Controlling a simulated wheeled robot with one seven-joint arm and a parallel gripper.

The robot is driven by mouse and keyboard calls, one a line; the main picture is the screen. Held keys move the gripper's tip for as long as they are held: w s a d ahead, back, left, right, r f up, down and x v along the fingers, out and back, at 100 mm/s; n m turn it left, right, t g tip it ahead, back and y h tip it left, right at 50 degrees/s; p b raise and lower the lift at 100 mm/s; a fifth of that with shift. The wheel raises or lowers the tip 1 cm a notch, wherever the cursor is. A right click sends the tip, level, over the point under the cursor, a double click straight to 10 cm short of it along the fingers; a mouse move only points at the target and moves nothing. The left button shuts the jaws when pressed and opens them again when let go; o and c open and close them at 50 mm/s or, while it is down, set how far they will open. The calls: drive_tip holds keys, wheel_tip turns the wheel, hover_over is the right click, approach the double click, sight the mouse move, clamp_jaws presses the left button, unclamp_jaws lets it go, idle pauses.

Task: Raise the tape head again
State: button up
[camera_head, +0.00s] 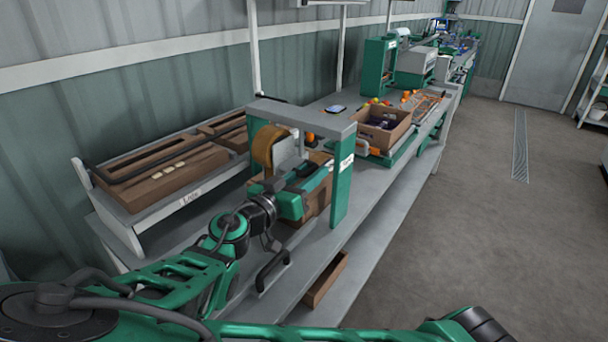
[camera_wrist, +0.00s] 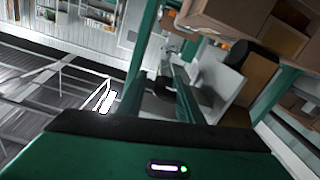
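The tape head is a grey body (camera_head: 288,154) with a large amber tape roll (camera_head: 268,146), hung under a grey and green gantry (camera_head: 300,115) over the bench. My gripper (camera_head: 312,172) is green with dark parts and is right at the front of the tape head. It hides part of it and of a brown carton (camera_head: 317,198) below. In the wrist view, pale grey machine parts (camera_wrist: 218,78) and a dark round knob (camera_wrist: 163,87) are close ahead of the gripper. I cannot tell whether the fingers are closed on anything.
A sloped rack (camera_head: 128,213) with brown flat cartons stands at left against the wall. An open box (camera_head: 383,128) sits further along the bench, with tomatoes beyond it. A brown box (camera_head: 326,279) lies on the lower shelf. The floor at right is clear.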

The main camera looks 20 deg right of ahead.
clamp_jaws()
drive_tip(key=shift+r, duration=2.9)
unclamp_jaws()
drive_tip(key=v, duration=1)
drive_tip(key=shift+s+a, duration=0.15)
drive_tip(key=shift+a, duration=0.25)
